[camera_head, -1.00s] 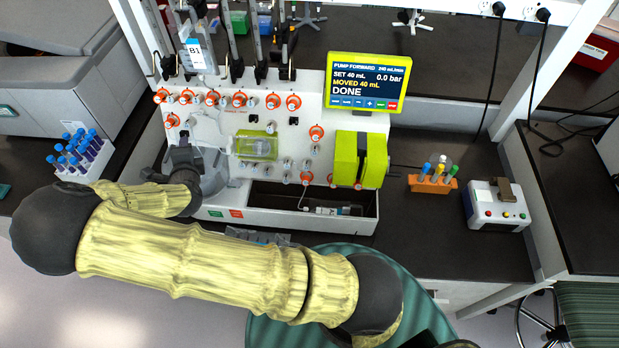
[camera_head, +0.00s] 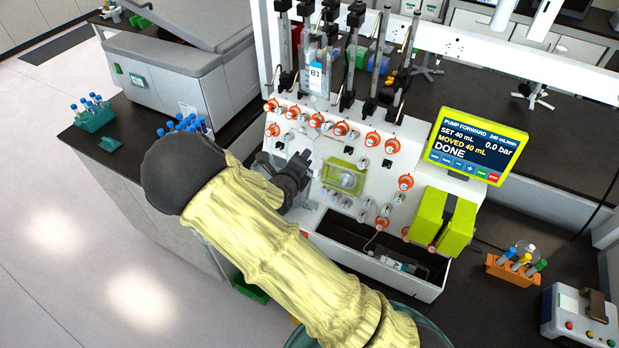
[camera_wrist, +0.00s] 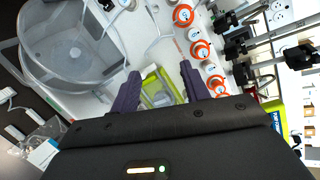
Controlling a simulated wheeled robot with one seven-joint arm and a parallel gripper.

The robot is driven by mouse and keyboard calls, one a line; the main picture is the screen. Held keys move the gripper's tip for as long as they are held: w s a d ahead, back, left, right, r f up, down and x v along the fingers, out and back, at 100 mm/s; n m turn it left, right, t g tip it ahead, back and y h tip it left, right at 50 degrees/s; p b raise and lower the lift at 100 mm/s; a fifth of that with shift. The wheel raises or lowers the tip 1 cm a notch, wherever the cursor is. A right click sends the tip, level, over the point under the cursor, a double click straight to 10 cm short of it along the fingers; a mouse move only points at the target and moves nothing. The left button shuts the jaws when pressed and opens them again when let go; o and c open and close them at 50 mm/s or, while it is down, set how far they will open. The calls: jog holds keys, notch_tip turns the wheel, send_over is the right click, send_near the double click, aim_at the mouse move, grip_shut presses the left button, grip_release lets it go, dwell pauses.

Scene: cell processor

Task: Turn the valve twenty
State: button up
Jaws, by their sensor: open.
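Orange-ringed valves with pale centres sit on the white panel of the cell processor (camera_head: 325,150). One row runs along the top, including a valve (camera_head: 341,128) near the middle; others sit lower, such as one (camera_head: 405,182) at right. I cannot read which is number twenty. My gripper (camera_wrist: 160,72) is open and empty, its dark fingers apart over the panel. In the head view my gripper (camera_head: 292,172) is at the panel's left part, partly hidden by my arm. In the wrist view, orange valves (camera_wrist: 201,49) lie just right of the fingers.
A yellow-green framed window (camera_wrist: 160,88) is between the fingers' bases. A clear round vessel (camera_wrist: 75,50) lies left of them. A yellow screen (camera_head: 475,148) reads "DONE". A green pump block (camera_head: 428,215) and tray (camera_head: 335,245) are lower right. Vertical posts rise behind the valves.

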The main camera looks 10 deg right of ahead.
jog(key=s+d+f+m+g+h+b, duration=0.15)
jog(key=s+d+m+g, duration=0.25)
jog(key=s+d+m, duration=0.45)
jog(key=s+d+m+g+h+b, duration=0.2)
jog(key=s+d+m+g, duration=0.3)
jog(key=m, duration=0.6)
jog(key=s+a+r+m+g+y+b, duration=0.1)
jog(key=s+m+y+b, duration=0.4)
jog(key=m, duration=2)
jog(key=s+a+y, duration=0.1)
jog(key=s+y, duration=0.2)
jog(key=s, duration=0.2)
jog(key=shift+r, duration=0.2)
jog(key=shift+c, duration=0.5)
